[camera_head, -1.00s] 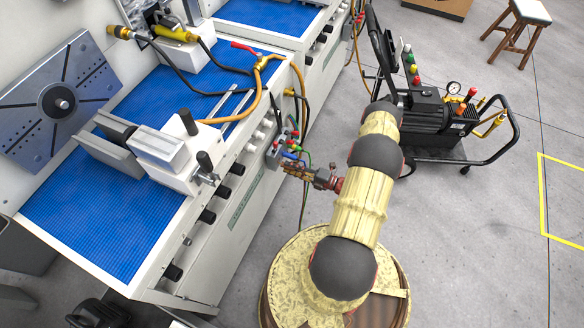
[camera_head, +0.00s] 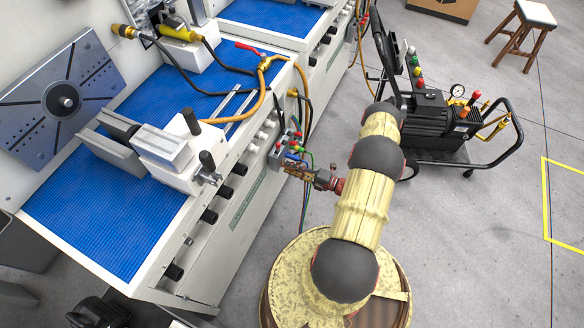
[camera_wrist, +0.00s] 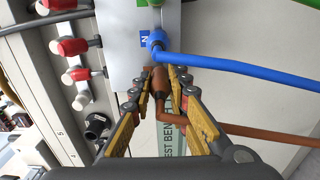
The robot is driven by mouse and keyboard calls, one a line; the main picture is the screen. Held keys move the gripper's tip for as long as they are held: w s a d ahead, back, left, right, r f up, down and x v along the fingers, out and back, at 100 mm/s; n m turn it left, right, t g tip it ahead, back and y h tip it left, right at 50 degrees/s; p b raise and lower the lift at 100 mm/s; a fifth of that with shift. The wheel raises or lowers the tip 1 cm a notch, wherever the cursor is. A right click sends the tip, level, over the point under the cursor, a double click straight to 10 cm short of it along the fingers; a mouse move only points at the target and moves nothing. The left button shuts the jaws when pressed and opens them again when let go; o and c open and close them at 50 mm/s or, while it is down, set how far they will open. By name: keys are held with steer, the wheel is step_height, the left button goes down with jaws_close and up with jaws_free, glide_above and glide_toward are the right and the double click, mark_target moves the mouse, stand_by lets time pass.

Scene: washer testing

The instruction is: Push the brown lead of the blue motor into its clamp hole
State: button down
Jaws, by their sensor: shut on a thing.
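The brown lead (camera_wrist: 255,132) bends up to a brown plug (camera_wrist: 159,83), which sits upright between my fingertips. My gripper (camera_wrist: 158,88) is shut on this plug; in the head view my gripper (camera_head: 289,167) is at the front of the bench. The plug's tip is at the lower edge of the grey clamp plate (camera_wrist: 122,45). The brown clamp hole is hidden, so I cannot tell whether the tip is in it. The blue lead (camera_wrist: 240,68) ends in a blue plug (camera_wrist: 156,41) at the terminal marked N, just above. A green lead's end (camera_wrist: 150,3) shows above that.
Several red-and-white knobs (camera_wrist: 72,47) stand left of the plate. A dark round fitting (camera_wrist: 97,126) lies below them. The blue lead runs right, close above my right finger. In the head view, the pump cart (camera_head: 435,120) stands to the right, with open floor in front.

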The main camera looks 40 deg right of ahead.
steer(key=shift+w+a, duration=0.15)
steer(key=shift+w, duration=0.1)
steer(key=c, duration=1.7)
jaws_free()
steer(key=shift+o, duration=0.4)
steer(key=b+v, duration=0.1)
steer(key=v, duration=0.6)
